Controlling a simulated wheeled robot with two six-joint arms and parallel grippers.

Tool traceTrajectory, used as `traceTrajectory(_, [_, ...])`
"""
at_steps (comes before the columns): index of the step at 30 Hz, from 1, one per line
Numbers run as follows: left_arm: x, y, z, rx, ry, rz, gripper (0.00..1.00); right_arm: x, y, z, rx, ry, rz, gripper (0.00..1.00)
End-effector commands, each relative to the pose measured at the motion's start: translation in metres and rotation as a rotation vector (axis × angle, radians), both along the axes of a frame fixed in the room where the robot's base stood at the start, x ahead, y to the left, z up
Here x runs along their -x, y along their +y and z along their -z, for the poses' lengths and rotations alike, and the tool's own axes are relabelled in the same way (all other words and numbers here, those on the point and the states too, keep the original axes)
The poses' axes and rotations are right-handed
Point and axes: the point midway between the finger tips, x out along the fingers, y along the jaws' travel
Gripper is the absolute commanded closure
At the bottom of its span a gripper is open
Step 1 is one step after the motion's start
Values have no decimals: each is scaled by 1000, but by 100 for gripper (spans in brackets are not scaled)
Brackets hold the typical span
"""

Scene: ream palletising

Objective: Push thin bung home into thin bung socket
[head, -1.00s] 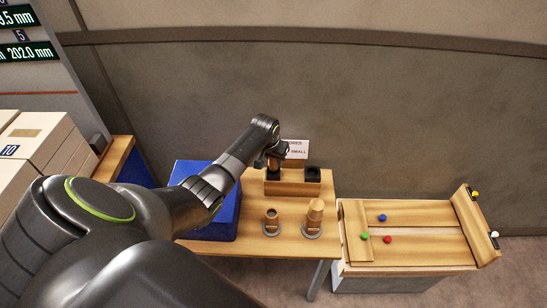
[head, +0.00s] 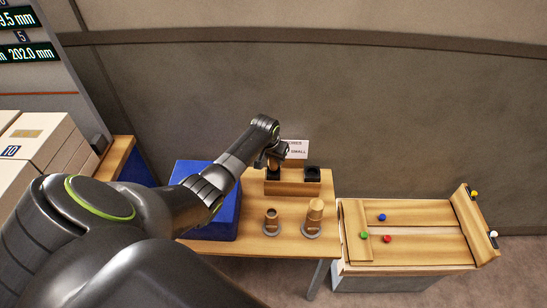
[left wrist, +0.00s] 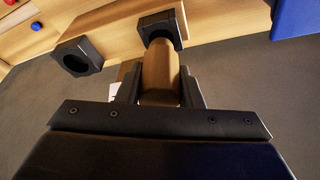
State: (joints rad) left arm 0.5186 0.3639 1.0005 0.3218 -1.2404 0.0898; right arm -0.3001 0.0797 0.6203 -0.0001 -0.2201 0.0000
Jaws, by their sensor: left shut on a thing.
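My left gripper (left wrist: 158,90) is shut on the thin bung (left wrist: 160,72), a brown wooden cylinder between its two dark fingers. The bung's far end is at the mouth of a black square socket (left wrist: 163,27), the thin bung socket; I cannot tell how deep it sits. In the head view my left gripper (head: 270,163) is over the left socket (head: 272,175) of the wooden block (head: 292,189) and hides most of the bung. A second black socket (head: 312,174) is empty to the right; it also shows in the left wrist view (left wrist: 78,57). My right gripper is not in view.
Two wooden posts, a short one (head: 271,220) and a taller one (head: 315,213), stand on grey round bases in front of the block. A blue box (head: 222,215) is at left. A sign (head: 297,149) stands behind.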

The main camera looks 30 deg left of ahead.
Motion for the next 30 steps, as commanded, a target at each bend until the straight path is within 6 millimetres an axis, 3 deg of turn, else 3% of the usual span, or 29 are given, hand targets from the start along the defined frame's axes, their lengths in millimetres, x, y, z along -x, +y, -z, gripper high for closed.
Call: traceTrajectory(30, [0, 0, 12, 0, -1, 0, 100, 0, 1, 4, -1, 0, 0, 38])
